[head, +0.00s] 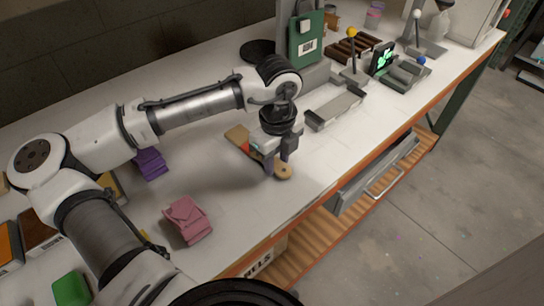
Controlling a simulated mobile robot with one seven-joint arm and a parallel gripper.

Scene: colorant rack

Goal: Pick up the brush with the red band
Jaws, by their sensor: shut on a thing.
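The brush (284,172) lies at a slant on the white bench top, near its front edge. Its tan end (236,136) shows at the upper left, with a bit of red band (247,147) beside it. Its rounded wooden end with a dark spot shows at the lower right. My gripper (278,163) points down over the brush, with its fingers around the middle part. It is shut on the brush. The gripper hides the brush's middle. I cannot tell whether the brush touches the bench or is slightly raised.
A grey tray (335,112) stands just right of my gripper. A pink folded cloth (187,220) and a purple one (150,163) lie to the left. A green labelled container (306,38) stands behind. Bare bench lies between the pink cloth and the brush.

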